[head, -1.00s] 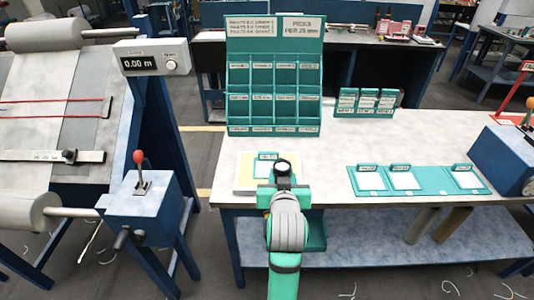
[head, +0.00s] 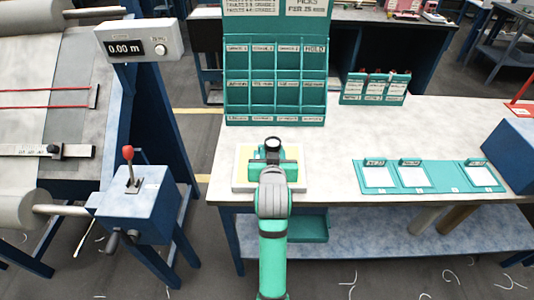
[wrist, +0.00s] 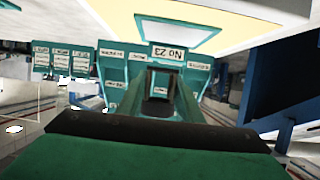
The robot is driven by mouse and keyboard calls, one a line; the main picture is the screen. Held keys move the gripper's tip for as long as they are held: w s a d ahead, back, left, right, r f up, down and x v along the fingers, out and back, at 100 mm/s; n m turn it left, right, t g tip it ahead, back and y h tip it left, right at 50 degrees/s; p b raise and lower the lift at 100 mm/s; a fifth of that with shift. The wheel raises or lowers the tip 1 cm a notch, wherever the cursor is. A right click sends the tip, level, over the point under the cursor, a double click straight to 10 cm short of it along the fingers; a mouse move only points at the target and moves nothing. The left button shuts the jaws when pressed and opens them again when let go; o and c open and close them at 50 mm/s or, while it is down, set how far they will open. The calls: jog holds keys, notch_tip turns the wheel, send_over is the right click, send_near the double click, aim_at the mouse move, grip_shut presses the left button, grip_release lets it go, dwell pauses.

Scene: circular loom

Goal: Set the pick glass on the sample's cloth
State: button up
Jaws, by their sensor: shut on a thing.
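The sample lies on the near left part of the bench as a pale board with a yellow area (head: 243,158). My gripper (head: 272,158) is over it and hides most of its middle, including the cloth. My gripper is shut on the pick glass (head: 272,144), a small dark piece at its tip. In the wrist view the fingers (wrist: 160,88) reach away from the camera around a small dark-framed piece. The sample's yellow area (wrist: 235,28) and a pale teal-edged rectangle (wrist: 178,33) show beyond. I cannot tell whether the glass touches the cloth.
A teal pigeonhole rack (head: 276,85) stands behind the sample. A teal tray with several white cards (head: 415,178) lies to the right, and a small card rack (head: 374,88) behind it. The loom with its blue lever box (head: 140,200) is at left. Bench between sample and tray is clear.

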jog(key=shift+w+a+f, duration=0.2)
jog(key=shift+w+f, duration=0.3)
jog(key=shift+f, duration=0.05)
jog(key=shift+w+a+f, duration=0.1)
jog(key=shift+a+f, duration=0.05)
jog(key=shift+f, duration=0.15)
jog(key=shift+w+a+f, duration=0.1)
jog(key=shift+f, duration=0.75)
jog(key=shift+w+a+f, duration=0.1)
jog(key=shift+f, duration=0.7)
jog(key=shift+f, duration=0.15)
jog(key=o, duration=1)
jog(key=shift+o, duration=0.2)
